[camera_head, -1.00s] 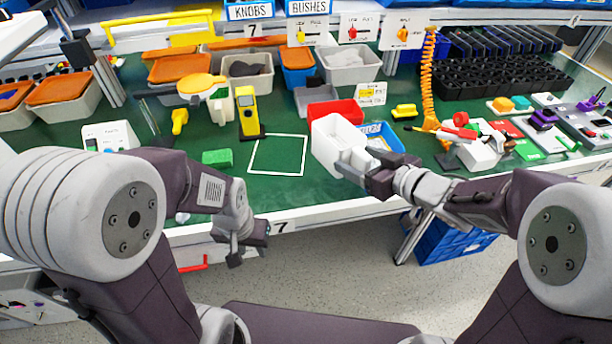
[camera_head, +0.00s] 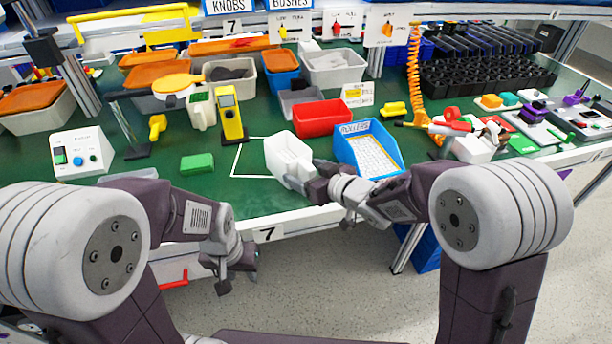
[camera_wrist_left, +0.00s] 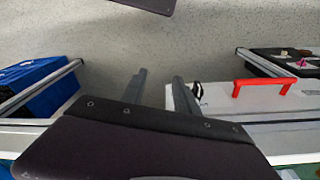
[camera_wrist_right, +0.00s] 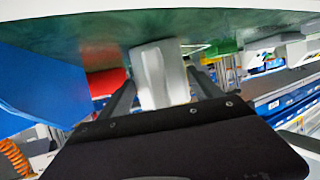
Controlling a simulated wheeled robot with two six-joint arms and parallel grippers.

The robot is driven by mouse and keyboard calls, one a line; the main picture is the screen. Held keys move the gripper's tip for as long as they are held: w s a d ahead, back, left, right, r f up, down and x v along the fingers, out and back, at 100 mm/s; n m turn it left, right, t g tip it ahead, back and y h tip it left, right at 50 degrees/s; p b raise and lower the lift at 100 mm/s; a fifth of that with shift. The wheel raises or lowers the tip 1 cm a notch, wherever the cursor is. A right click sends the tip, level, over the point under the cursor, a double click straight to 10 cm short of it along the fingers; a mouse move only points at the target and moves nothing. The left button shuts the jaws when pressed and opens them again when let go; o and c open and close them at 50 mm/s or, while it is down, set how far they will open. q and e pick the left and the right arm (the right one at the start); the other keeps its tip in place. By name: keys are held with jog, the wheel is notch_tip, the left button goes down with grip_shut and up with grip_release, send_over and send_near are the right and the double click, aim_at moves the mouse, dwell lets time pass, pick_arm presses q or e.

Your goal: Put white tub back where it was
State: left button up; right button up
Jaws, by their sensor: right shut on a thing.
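The white tub (camera_head: 284,152) is in my right gripper (camera_head: 308,180), which is shut on its near side. In the head view the tub overlaps the right part of a white outlined square (camera_head: 238,158) on the green mat; whether it touches the mat is hard to tell. In the right wrist view the tub (camera_wrist_right: 158,72) sits between the two fingers (camera_wrist_right: 160,92). My left gripper (camera_head: 222,278) hangs in front of the bench edge, away from the tub. In the left wrist view its fingers (camera_wrist_left: 158,90) stand apart with nothing between them.
A red bin (camera_head: 322,118) is behind the tub and a blue bin (camera_head: 392,140) labelled pulleys is to its right. A green block (camera_head: 197,164) and a yellow meter (camera_head: 229,112) are left of the outline. The mat left inside the outline is clear.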

jog(key=o, duration=1.4)
jog(key=shift+r, duration=0.15)
jog(key=shift+v, duration=6.05)
